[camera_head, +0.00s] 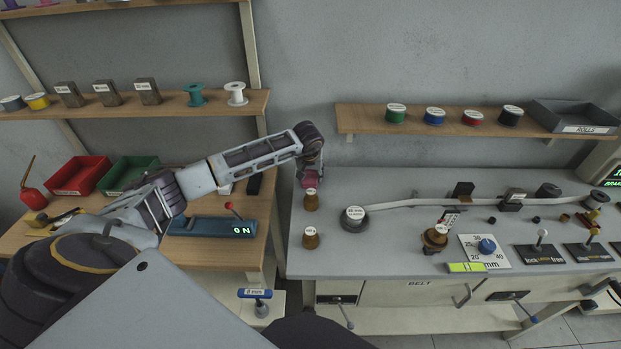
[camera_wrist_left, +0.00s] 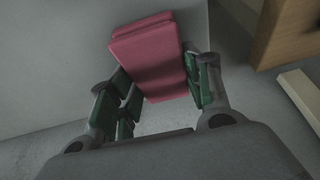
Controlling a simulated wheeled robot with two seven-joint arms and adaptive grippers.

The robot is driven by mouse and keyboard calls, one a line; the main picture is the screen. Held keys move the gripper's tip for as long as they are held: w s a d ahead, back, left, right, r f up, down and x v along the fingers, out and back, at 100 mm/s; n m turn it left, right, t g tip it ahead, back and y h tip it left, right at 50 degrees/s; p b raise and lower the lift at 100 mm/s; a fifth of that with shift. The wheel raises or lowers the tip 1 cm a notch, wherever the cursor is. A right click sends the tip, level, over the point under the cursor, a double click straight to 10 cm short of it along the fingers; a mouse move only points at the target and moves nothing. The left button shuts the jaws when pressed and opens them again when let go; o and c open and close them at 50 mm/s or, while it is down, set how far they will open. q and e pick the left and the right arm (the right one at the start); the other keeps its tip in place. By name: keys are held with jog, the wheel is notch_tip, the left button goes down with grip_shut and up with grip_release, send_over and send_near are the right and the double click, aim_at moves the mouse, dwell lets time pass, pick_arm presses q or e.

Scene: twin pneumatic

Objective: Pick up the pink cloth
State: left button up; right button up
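The pink cloth (camera_wrist_left: 150,60) is a thick folded pad between the fingers of my left gripper (camera_wrist_left: 158,88) in the left wrist view. The green finger pads lie against its two side edges, and its upper part reaches out beyond them. My left gripper appears shut on it. In the head view, my left gripper (camera_head: 311,172) points down near the back left corner of the grey bench, with the pink cloth (camera_head: 309,182) showing small below the wrist. Whether the cloth touches the bench there is hard to tell. My right gripper is not in view.
Brown weights (camera_head: 311,200) stand on the grey bench (camera_head: 400,250) close below the cloth. A wooden table (camera_head: 262,215) with a blue ON device (camera_head: 213,227) and red and green bins stands left, across a gap.

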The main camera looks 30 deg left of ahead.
aim_at(311, 174)
pick_arm(q)
jog(key=c, duration=0.4)
jog(key=shift+o, duration=0.2)
jog(key=shift+r, duration=0.1)
jog(key=shift+r+p, duration=0.2)
jog(key=shift+p, duration=0.2)
notch_tip(311, 174, up, 9)
jog(key=shift+f+b, duration=0.2)
jog(key=shift+b, duration=0.5)
jog(key=shift+r, duration=0.65)
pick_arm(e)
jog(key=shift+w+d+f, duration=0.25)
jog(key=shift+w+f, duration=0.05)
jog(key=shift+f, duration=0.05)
